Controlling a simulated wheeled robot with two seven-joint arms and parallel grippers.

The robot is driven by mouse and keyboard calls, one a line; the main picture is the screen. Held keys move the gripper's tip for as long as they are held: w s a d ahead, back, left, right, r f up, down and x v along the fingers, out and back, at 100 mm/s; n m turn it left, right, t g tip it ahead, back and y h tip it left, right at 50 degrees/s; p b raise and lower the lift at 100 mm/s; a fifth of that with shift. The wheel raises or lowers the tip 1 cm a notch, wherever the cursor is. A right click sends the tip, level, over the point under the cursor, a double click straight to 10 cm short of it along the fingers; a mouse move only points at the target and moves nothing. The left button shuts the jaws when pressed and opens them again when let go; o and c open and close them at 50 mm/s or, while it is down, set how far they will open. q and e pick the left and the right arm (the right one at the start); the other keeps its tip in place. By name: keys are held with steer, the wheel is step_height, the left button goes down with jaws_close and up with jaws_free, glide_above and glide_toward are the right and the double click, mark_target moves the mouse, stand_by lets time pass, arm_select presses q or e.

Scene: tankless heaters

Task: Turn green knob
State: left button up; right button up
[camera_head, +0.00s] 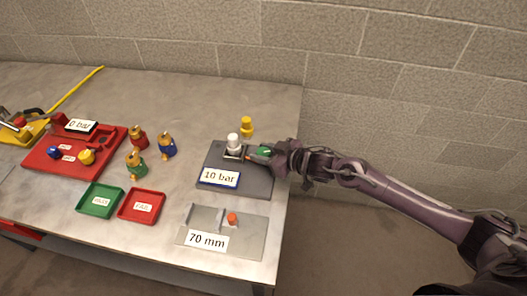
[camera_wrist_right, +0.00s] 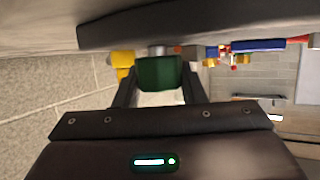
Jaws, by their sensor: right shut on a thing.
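The green knob (camera_head: 264,151) sits on the right side of the grey fixture (camera_head: 250,182) labelled "10 bar", near the table's right edge. My right gripper (camera_head: 272,154) reaches in from the right and is shut on the green knob. In the right wrist view the knob (camera_wrist_right: 159,73) is between the two dark fingers (camera_wrist_right: 158,88). A white-topped part (camera_head: 233,141) stands upright on the fixture, left of the knob. My left gripper is not in view.
A yellow-topped piece (camera_head: 247,126) stands behind the fixture. A plate labelled "70 mm" (camera_head: 250,243) lies in front. Green (camera_head: 92,212) and red (camera_head: 132,216) trays, several small valves (camera_head: 167,146) and a red fixture (camera_head: 45,165) are to the left. A brick wall is behind.

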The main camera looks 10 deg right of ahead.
steer(key=shift+s+a+m+t+h+p, duration=0.1)
steer(key=shift+m+t+h+p, duration=0.5)
steer(key=shift+m+h, duration=0.2)
steer(key=shift+m+t+h+p, duration=0.3)
steer(key=shift+m+t+h, duration=0.2)
steer(key=shift+m+h, duration=0.3)
steer(key=m+t+h, duration=0.1)
steer(key=m+h, duration=0.4)
steer(key=shift+h, duration=0.4)
steer(key=shift+m+h, duration=1.8)
steer(key=shift+h, duration=0.4)
steer(key=o, duration=1)
